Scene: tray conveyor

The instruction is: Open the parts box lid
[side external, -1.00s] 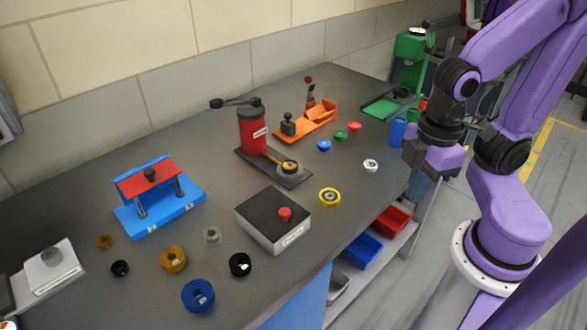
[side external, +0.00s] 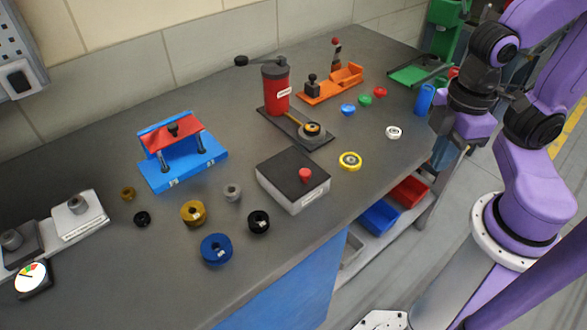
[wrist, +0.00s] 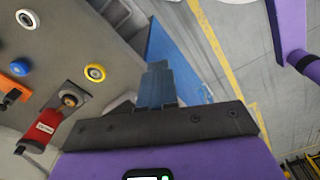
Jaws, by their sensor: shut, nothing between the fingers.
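The parts box appears to be the pale grey box (side external: 300,201) near the front edge of the bench in the side view. Its flat black lid (side external: 287,168) with a red knob (side external: 305,175) lies closed on top. My gripper (side external: 446,155) hangs off the bench's front right edge, well to the right of the box and touching nothing. Its blue fingers (wrist: 155,85) are together and empty in the wrist view, pointing past the bench. I cannot make out the box clearly in the wrist view.
A yellow ring (side external: 350,161) lies just right of the box, with a red hand press (side external: 275,92) behind it. A blue and red fixture (side external: 182,155) and several round parts are to the left. Blue (side external: 380,217) and red (side external: 408,191) bins sit below the bench edge.

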